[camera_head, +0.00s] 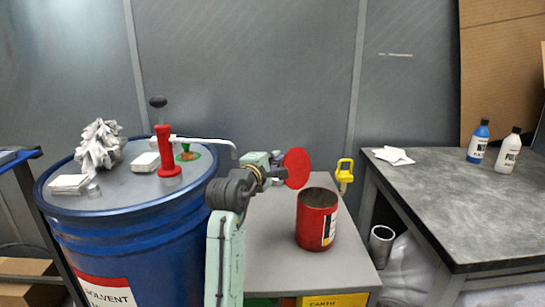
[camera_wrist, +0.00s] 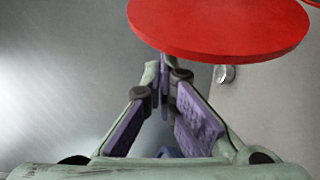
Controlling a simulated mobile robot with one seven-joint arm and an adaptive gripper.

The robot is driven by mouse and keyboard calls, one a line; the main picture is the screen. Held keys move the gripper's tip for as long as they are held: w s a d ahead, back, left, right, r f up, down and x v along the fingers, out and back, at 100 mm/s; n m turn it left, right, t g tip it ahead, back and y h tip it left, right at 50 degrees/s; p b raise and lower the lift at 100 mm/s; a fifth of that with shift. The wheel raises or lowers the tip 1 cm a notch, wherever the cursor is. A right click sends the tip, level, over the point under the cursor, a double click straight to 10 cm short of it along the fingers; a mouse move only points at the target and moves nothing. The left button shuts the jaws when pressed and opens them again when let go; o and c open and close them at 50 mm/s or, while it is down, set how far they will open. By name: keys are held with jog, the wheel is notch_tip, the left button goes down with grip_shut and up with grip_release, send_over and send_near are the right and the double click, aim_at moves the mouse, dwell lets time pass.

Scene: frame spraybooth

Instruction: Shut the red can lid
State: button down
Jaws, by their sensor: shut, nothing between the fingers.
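The red can (camera_head: 317,228) stands upright on a small grey table, its dark open mouth facing up. The red lid (camera_head: 297,167) is a round disc raised above the can's left rim, steeply tilted. I cannot see how it joins the can. My gripper (camera_head: 276,160) is just left of the lid in the head view, partly hidden by my arm. In the wrist view the lid (camera_wrist: 220,28) fills the upper part, and my gripper (camera_wrist: 163,72) has its fingertips together below its left edge. The fingers hold nothing. I cannot tell whether they touch the lid.
A blue solvent drum (camera_head: 135,245) stands left, with a red-handled tool (camera_head: 167,155) and crumpled cloth (camera_head: 100,147) on top. A yellow padlock-like item (camera_head: 344,172) is behind the can. A grey workbench (camera_head: 445,215) with two bottles stands right. The small table (camera_head: 270,235) has free room left of the can.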

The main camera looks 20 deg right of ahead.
aim_at(295, 149)
jog(key=shift+s+d+r+m, duration=0.2)
jog(key=shift+s+r+m, duration=0.1)
jog(key=shift+s+m, duration=0.1)
jog(key=s+m+b, duration=0.1)
jog(key=m, duration=0.1)
jog(key=s+d+r+m+t+h+b, duration=0.1)
jog(key=s+d+m+h+b, duration=0.1)
jog(key=s+m, duration=0.1)
jog(key=shift+s+d+r+m+b, duration=0.1)
jog(key=shift+d+r+m+b, duration=0.1)
jog(key=shift+r+m+b, duration=0.15)
jog(key=shift+s+d+f+m+g+h+b, duration=0.55)
jog(key=shift+s+d+f+m+h+b, duration=0.45)
jog(key=shift+s+m+b, duration=1.2)
jog(key=shift+s+d+f+m+g+h+b, duration=0.6)
jog(key=shift+s+d+f+m+h+b, duration=0.5)
jog(key=shift+m+b, duration=2.05)
jog(key=shift+s+d+f+m+g+h+b, duration=0.8)
jog(key=shift+s+m+b, duration=1.25)
jog(key=shift+m, duration=1.05)
jog(key=shift+w+a+r+t, duration=0.1)
jog(key=shift+w+t, duration=0.15)
jog(key=shift+r, duration=0.1)
